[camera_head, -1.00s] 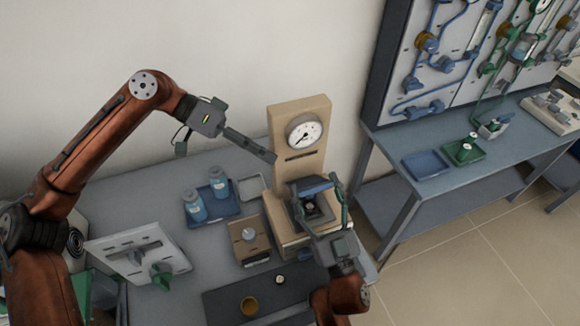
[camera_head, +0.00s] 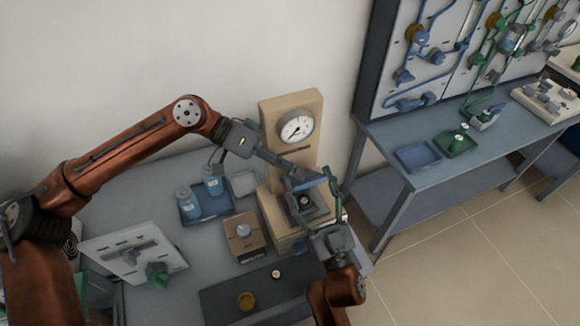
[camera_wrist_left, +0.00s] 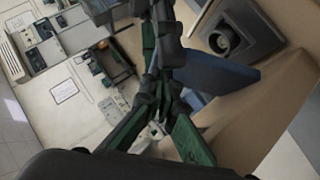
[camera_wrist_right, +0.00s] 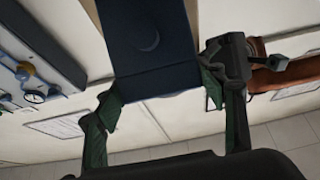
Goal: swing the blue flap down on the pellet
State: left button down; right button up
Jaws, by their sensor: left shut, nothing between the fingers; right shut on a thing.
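The blue flap (camera_head: 301,186) is raised above the dark square block (camera_head: 316,210) on the beige press. The block has a round socket (camera_head: 305,202); I cannot make out the pellet clearly. My right gripper (camera_head: 312,186) is shut on the flap, one finger on each side, as the right wrist view shows with the flap (camera_wrist_right: 145,60). My left gripper (camera_head: 314,176) is shut and empty, its tips close to the flap's upper edge and the right gripper's far finger; I cannot tell if they touch. The left wrist view shows the flap (camera_wrist_left: 215,72) beside the block's socket (camera_wrist_left: 223,40).
The press's upright with a dial gauge (camera_head: 297,129) stands just behind. Left of the press are a small beige device (camera_head: 246,236) and a blue tray (camera_head: 215,213) with two bottles. A dark mat (camera_head: 270,290) lies in front. A blue-grey bench (camera_head: 470,150) stands right.

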jog(key=shift+w+f, duration=0.1)
pick_arm(q)
jog(key=shift+s+d+f, duration=0.2)
jog(key=shift+s+f, duration=0.5)
jog(key=shift+s, duration=0.05)
jog(key=shift+f, duration=0.1)
pick_arm(e)
jog(key=o, duration=1.3)
pick_arm(q)
jog(key=shift+w, duration=0.15)
pick_arm(e)
jog(key=o, duration=0.4)
jog(key=shift+o, duration=0.2)
pick_arm(q)
jog(key=shift+r, duration=0.2)
